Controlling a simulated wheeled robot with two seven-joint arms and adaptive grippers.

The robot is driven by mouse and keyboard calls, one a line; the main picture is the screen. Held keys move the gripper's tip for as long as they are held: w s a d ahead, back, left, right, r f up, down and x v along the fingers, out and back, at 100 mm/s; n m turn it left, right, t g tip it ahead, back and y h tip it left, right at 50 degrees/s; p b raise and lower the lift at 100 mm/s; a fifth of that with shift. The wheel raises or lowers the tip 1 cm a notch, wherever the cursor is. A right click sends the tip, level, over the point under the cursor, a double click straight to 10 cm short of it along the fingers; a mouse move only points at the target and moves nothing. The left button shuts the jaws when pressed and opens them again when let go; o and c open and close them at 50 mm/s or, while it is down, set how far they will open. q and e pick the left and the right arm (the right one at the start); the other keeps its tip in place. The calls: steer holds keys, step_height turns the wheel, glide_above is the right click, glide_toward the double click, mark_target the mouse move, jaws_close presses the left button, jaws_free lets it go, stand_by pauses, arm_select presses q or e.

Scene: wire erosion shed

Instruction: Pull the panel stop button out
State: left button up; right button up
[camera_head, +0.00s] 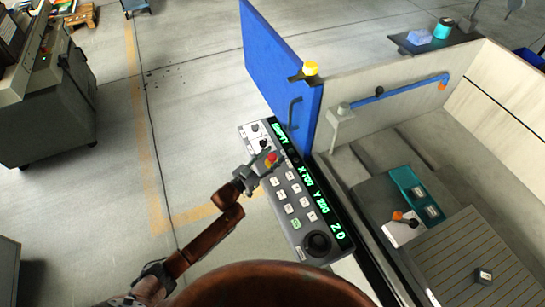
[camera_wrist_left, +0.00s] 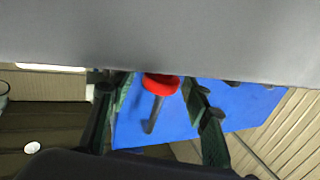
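The grey control panel (camera_head: 283,200) stands at the centre of the head view, with green readouts and several pale keys. Its red stop button (camera_head: 271,158) is near the panel's upper part, partly covered by my left gripper (camera_head: 260,166). In the left wrist view the round red stop button (camera_wrist_left: 161,85) lies between the fingers of my left gripper (camera_wrist_left: 158,96), with a dark rod-like shape below it. The fingers are apart, with a small gap on the button's left; contact on the right cannot be told. My right gripper is out of view.
The machine's open tank (camera_head: 440,120) is to the right. A grey cabinet (camera_head: 50,110) stands at the left, with clear floor between.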

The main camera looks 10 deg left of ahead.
arm_select(q)
steer(key=shift+f, duration=0.1)
steer(key=shift+s+a, duration=0.2)
steer(key=shift+s, duration=0.05)
steer(key=v, duration=1.1)
steer(key=shift+s+a+f, duration=0.1)
steer(key=shift+a, duration=0.05)
